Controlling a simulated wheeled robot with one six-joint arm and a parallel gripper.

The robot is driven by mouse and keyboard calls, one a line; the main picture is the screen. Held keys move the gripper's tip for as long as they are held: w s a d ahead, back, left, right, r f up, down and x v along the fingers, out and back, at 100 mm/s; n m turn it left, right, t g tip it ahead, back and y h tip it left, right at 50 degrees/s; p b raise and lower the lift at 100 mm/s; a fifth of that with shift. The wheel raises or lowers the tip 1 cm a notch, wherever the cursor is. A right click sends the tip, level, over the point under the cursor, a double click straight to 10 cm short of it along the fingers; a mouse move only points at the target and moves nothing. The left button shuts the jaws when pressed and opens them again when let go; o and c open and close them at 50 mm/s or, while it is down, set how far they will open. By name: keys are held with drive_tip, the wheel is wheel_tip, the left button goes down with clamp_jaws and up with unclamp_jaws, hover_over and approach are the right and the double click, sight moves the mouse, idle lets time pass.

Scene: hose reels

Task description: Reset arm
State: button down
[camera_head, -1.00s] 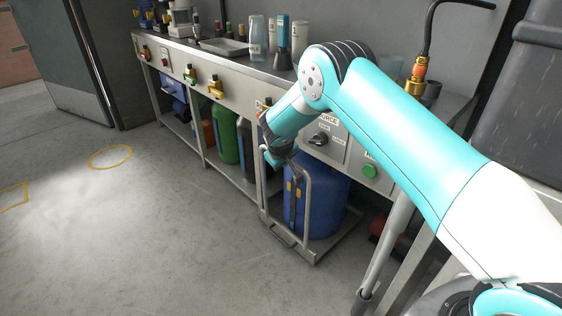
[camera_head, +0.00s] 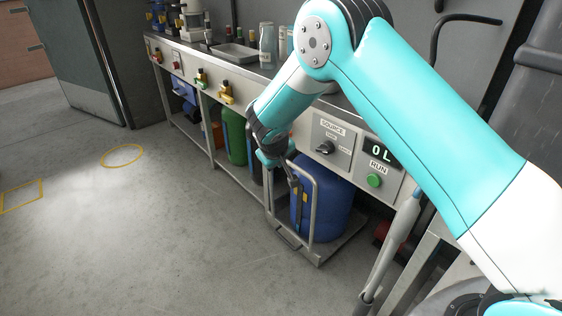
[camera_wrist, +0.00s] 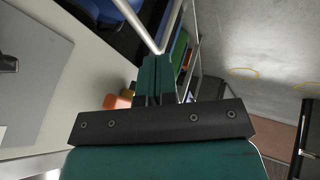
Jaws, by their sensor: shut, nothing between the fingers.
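My teal and white arm reaches across the right half of the head view and bends down at its elbow. My gripper (camera_head: 289,178) hangs at its end, in front of the bench and close to the upright handle of the cart with the blue drum (camera_head: 335,205). In the wrist view my gripper (camera_wrist: 157,58) has its two teal fingers together with nothing between them. A metal bar of a frame shows just beyond the fingertips; I cannot tell whether they touch it.
The bench front carries a SOURCE knob (camera_head: 325,147), a green RUN button (camera_head: 374,180) and a display (camera_head: 381,153) reading "0L". A green container (camera_head: 234,136) stands under the bench. The floor at left is open, with a yellow circle (camera_head: 122,156) and a yellow square (camera_head: 21,196).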

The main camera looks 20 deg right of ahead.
drive_tip(key=s+a+r+g+y, duration=0.1)
drive_tip(key=s+a+r+y, duration=0.1)
drive_tip(key=s+r, duration=0.6)
drive_tip(key=s+a+r+g+y, duration=0.2)
drive_tip(key=s+r, duration=0.5)
drive_tip(key=s+r+n+g+y, duration=0.1)
drive_tip(key=s+r, duration=0.2)
drive_tip(key=s, duration=0.5)
drive_tip(key=s+a+r+n+g+y+p, duration=0.1)
drive_tip(key=s+r, duration=0.2)
drive_tip(key=s, duration=0.6)
drive_tip(key=s+r+n+g+y, duration=0.1)
drive_tip(key=s+r, duration=0.2)
drive_tip(key=s, duration=0.5)
wheel_tip(320, 180, up, 26)
drive_tip(key=p, duration=2.5)
drive_tip(key=shift+f+p, duration=0.25)
drive_tip(key=shift+p, duration=0.05)
